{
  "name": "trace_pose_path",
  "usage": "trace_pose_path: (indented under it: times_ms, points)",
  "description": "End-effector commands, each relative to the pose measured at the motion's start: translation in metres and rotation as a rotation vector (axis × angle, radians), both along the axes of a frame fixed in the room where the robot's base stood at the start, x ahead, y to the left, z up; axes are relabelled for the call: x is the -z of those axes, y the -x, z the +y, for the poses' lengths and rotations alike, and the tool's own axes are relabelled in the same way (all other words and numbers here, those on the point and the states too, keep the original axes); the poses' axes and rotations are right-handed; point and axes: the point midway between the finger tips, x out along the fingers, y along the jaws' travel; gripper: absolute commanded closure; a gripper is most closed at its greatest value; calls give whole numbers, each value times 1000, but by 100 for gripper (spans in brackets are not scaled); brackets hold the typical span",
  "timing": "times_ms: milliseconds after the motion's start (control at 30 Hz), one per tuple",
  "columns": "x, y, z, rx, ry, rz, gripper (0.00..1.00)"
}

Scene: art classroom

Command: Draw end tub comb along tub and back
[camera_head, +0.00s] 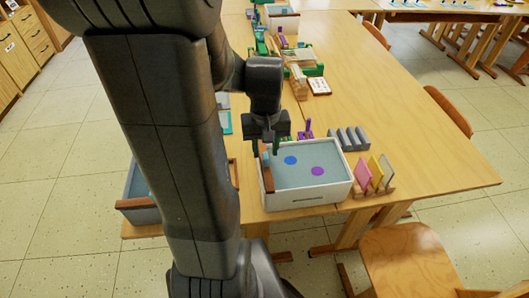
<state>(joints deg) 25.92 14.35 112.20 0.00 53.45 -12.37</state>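A white tub (325,195) with grey-blue liquid stands near the front end of the table. A blue spot and a purple spot float on the liquid. A brown wooden comb (267,178) lies across the tub's left end. My gripper (267,148) is pointed down over that left end, at the comb's far part. The fingers are small and dark here, and I cannot tell whether they touch or hold the comb. My arm covers much of the view to the left.
Another tub (143,216) with a brown bar is partly hidden behind my arm. A grey slotted rack (349,138) and a wooden holder with coloured cards (374,178) stand right of the tub. A chair (408,258) stands in front. The table's right side is clear.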

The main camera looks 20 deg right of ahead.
Motion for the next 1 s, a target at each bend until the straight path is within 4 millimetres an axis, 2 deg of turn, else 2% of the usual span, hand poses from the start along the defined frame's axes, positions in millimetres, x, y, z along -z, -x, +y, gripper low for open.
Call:
trace_pose_path:
  times_ms: [33,200,500,533,700,1000]
  points:
    - [8,1,0,0,-2,4,65]
    - [20,0,0,0,0,1,65]
    - [23,0,0,-1,0,0,65]
    - [22,0,0,-1,0,0,67]
    - [22,0,0,-1,0,0,100]
    - [22,0,-2,0,0,0,100]
